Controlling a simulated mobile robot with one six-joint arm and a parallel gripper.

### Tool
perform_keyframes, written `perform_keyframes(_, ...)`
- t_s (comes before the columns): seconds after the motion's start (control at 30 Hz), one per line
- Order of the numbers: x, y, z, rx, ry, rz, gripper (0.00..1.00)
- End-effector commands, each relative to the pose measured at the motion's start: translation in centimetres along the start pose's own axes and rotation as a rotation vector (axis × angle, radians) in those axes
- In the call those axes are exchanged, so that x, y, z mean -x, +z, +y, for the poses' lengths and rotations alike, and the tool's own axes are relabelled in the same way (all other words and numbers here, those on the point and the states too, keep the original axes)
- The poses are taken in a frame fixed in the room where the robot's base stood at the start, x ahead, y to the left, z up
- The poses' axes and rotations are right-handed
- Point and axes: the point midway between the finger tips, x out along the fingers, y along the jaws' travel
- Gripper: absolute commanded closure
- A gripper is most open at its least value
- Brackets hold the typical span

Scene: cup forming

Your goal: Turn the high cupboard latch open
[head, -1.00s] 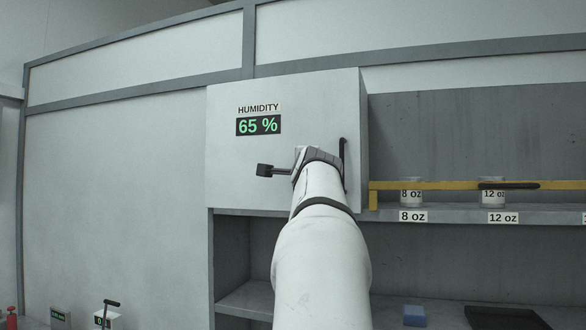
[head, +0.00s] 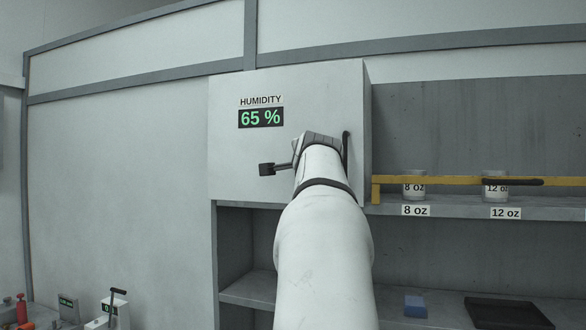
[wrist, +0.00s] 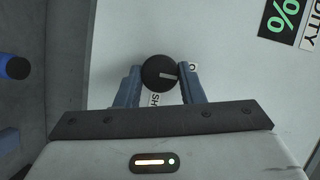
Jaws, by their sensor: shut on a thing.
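The latch (wrist: 160,73) shows in the wrist view as a round black knob with a pale mark pointing right. It is on the pale cupboard door, between the two blue-grey fingers of my gripper (wrist: 160,88), which is shut on it. A label beside the knob is partly covered; only a few letters show. In the head view my gripper (head: 318,140) is at the lower right of the cupboard (head: 230,165), and my arm hides the latch.
A black vertical handle (head: 346,148) stands close right of my gripper. A humidity display (head: 261,118) is on the cupboard door. A blue block (head: 415,306) and black tray (head: 507,313) lie lower.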

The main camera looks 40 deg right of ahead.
Motion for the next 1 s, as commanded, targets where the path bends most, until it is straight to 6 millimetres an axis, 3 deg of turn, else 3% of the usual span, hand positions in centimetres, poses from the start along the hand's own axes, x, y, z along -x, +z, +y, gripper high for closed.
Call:
perform_keyframes(0.3, 0.0, 0.0, 0.0, 0.001, 0.001, 0.000, 0.43)
perform_keyframes(0.57, 0.2, 0.0, 0.1, 0.000, 0.000, 0.000, 0.43)
perform_keyframes(1.0, 6.7, 0.0, 0.2, 0.001, -0.002, 0.001, 0.43)
